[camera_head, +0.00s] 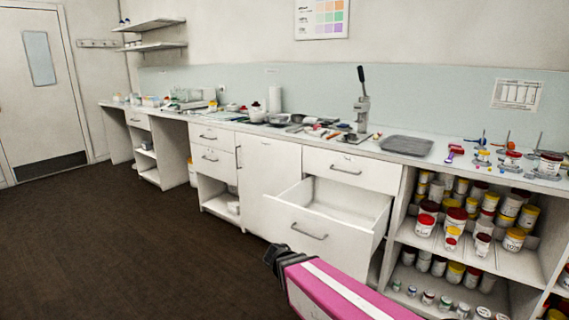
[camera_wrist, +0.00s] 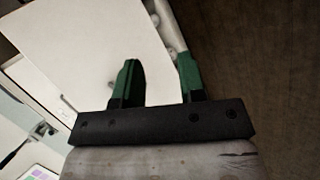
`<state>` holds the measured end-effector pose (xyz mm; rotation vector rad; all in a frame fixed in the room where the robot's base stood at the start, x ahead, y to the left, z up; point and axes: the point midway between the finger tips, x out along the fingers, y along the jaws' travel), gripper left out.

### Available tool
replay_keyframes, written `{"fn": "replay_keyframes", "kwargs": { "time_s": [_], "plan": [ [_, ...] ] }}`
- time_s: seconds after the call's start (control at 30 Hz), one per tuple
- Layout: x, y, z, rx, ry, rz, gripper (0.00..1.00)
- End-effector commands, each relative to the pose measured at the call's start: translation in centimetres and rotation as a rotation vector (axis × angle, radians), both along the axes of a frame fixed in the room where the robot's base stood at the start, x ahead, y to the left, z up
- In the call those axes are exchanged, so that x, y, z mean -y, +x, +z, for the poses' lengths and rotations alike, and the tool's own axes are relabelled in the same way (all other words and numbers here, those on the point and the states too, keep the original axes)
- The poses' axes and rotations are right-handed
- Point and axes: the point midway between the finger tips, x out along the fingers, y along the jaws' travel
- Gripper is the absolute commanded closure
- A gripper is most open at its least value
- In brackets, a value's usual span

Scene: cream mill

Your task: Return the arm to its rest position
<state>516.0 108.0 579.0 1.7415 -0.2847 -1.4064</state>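My arm reaches in from the bottom of the head view, with a pink and white link and a dark end. My gripper (camera_head: 275,254) is that dark end, in front of the pulled-out drawer (camera_head: 318,232) and low over the floor. In the wrist view my gripper (camera_wrist: 158,56) has two green fingers standing apart with nothing held between them. A large white panel (camera_wrist: 95,45) lies beyond the fingers; I cannot tell which furniture face it is.
The open drawer juts out from the white cabinets and looks empty inside. Shelves of paint tubs (camera_head: 455,215) stand right of it. The countertop (camera_head: 375,152) carries a press (camera_head: 361,105), a grey tray (camera_head: 406,145) and small tools. Brown floor (camera_head: 120,240) is clear at left.

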Motion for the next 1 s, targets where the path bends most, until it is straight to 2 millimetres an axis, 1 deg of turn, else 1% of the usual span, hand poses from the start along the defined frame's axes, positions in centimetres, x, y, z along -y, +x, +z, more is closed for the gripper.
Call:
{"fn": "replay_keyframes", "kwargs": {
  "time_s": [0.03, 0.2, 0.4, 0.5, 0.6, 0.73, 1.0],
  "plan": [
    [1.5, -0.4, -0.2, -0.025, 0.048, -0.043, 0.63],
    [4.9, -1.6, -1.1, -0.104, 0.229, -0.173, 0.63],
    [7.9, -2.9, -1.4, -0.165, 0.458, -0.309, 0.63],
    [9.1, -3.4, -1.3, -0.181, 0.571, -0.366, 0.63],
    [10.0, -3.7, -1.0, -0.188, 0.669, -0.411, 0.63],
    [10.6, -3.9, -0.7, -0.190, 0.757, -0.445, 0.63],
    [10.8, -3.9, -0.5, -0.191, 0.800, -0.459, 0.63]
  ]
}}
